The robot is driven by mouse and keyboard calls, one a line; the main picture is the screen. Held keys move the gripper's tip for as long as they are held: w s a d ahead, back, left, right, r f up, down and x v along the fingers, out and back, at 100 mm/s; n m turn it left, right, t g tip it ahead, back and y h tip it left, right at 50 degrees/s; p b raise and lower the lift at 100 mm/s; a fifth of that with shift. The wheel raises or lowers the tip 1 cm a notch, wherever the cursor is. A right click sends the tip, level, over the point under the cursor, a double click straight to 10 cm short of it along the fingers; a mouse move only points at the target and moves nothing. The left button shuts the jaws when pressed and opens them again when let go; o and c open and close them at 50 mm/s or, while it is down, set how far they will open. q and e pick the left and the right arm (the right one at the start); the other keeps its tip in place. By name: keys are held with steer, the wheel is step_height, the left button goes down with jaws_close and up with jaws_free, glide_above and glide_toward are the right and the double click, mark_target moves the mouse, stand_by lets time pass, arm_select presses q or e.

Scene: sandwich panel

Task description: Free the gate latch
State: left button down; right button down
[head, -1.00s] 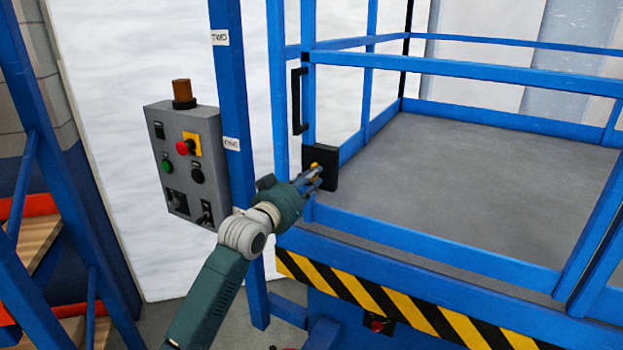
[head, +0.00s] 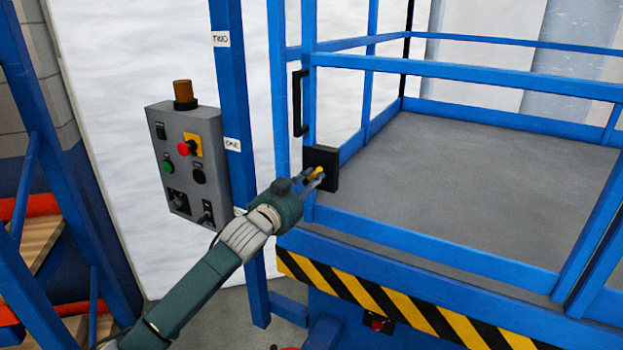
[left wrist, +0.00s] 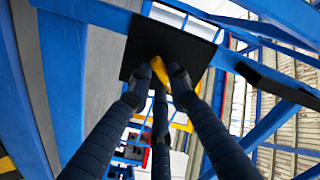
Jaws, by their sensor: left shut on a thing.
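The gate latch is a black box (head: 329,166) on the blue gate post, with a small yellow knob (head: 317,172) on its face. My left gripper (head: 312,178) is at the knob, with its fingers shut around it. In the left wrist view the black plate (left wrist: 172,42) fills the upper middle, and the yellow knob (left wrist: 160,70) shows between the fingertips (left wrist: 158,76). The fingers hide part of the knob. My right gripper is in neither view.
A black vertical handle (head: 298,102) is on the post above the latch. A grey control box (head: 185,160) with buttons and an orange beacon stands to the left. Blue rails (head: 450,250) surround the grey platform (head: 440,165). A blue rack stands at far left.

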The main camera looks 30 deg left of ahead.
arm_select(q)
steer(key=m+p, duration=0.1)
steer(key=m, duration=0.4)
steer(key=shift+a+m, duration=0.15)
steer(key=shift+m, duration=0.15)
steer(key=shift+a+m+p, duration=0.1)
steer(key=shift+m+p, duration=0.25)
steer(key=shift+m, duration=1.85)
steer(key=c, duration=1.6)
jaws_free()
steer(key=shift+s, duration=0.1)
steer(key=shift+s+d, duration=0.15)
steer(key=shift+s, duration=1.85)
steer(key=shift+s+d, duration=0.2)
steer(key=shift+s, duration=1.75)
steer(key=shift+s+d, duration=0.15)
steer(key=shift+s, duration=1.85)
